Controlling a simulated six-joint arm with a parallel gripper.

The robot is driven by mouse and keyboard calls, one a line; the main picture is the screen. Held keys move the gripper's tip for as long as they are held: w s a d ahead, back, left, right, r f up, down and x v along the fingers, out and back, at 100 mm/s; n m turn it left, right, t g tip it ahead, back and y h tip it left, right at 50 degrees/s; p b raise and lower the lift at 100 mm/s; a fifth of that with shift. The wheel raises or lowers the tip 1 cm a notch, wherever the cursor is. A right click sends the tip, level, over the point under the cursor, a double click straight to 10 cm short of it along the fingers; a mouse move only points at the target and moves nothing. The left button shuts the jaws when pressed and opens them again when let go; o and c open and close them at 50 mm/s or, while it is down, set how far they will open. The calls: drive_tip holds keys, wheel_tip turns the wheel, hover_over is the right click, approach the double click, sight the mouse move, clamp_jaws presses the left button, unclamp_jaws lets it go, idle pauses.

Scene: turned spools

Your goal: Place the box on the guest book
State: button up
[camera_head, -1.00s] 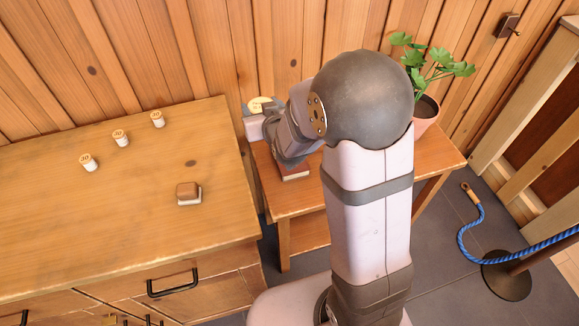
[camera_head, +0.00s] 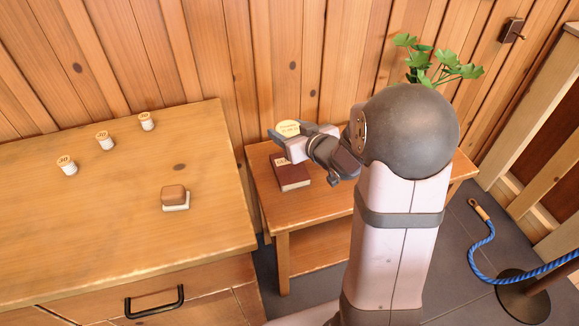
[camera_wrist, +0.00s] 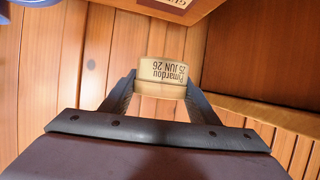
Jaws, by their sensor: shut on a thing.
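The box (camera_wrist: 163,72) is a small pale piece with a cream, lettered top, printed with a date. My gripper (camera_head: 288,140) is shut on it, with a finger on either side in the wrist view (camera_wrist: 158,95). In the head view the box's pale yellow top (camera_head: 288,128) shows beyond the jaws. The guest book (camera_head: 291,178) is dark red with a white label and lies on the low wooden table. My gripper and the box appear above the book's far end, partly covering it. The gap between box and book cannot be judged.
The low table (camera_head: 310,207) has bare wood in front of the book. A potted plant (camera_head: 435,65) stands behind my arm. The counter (camera_head: 110,220) at left holds several labelled spools (camera_head: 105,140) and a brown-and-white piece (camera_head: 174,196). A blue rope (camera_head: 483,258) hangs at right.

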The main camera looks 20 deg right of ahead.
sight(288, 165)
drive_tip(key=shift+f+b, duration=1.5)
drive_tip(key=shift+f, duration=3.5)
drive_tip(key=shift+f, duration=0.15)
drive_tip(key=o, duration=1)
